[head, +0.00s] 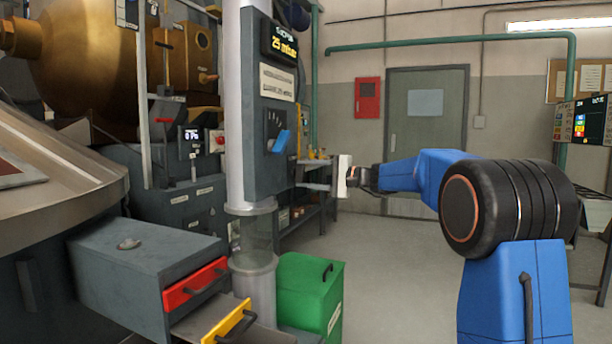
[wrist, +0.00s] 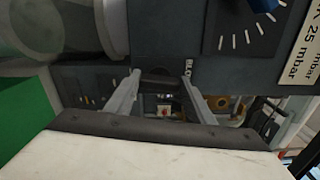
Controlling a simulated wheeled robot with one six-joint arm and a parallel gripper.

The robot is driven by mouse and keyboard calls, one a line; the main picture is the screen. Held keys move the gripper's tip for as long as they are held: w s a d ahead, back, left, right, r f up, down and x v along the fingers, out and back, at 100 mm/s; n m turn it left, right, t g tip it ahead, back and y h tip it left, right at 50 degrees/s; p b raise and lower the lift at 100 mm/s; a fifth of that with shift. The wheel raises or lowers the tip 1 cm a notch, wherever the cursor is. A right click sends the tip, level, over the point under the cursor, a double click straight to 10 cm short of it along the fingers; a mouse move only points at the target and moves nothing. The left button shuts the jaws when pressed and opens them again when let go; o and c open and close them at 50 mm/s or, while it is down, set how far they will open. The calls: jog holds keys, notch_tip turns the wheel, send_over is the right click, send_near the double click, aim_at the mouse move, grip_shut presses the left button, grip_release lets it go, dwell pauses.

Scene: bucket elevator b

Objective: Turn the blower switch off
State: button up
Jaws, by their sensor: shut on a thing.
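The dark grey control panel (head: 265,165) on the pale column carries a blue knob (head: 279,140) over a dial. A short dark piece beside that label appears to be the blower switch (wrist: 162,78). My gripper (wrist: 163,82) is shut on it, one finger on each side. The switch's exact position and setting cannot be made out. In the head view my gripper (head: 298,175) is at the panel's lower right edge.
A green box (head: 308,290) and a grey cabinet with red (head: 194,284) and yellow (head: 226,320) drawer fronts stand low near the column. The floor towards the grey door (head: 425,110) is open.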

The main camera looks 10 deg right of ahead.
jog(key=shift+f+n, duration=0.1)
jog(key=shift+n, duration=0.6)
jog(key=o, duration=1.1)
jog(key=shift+c, duration=0.2)
jog(key=v, duration=1.7)
jog(key=shift+s+d, duration=0.15)
jog(key=shift+d, duration=0.05)
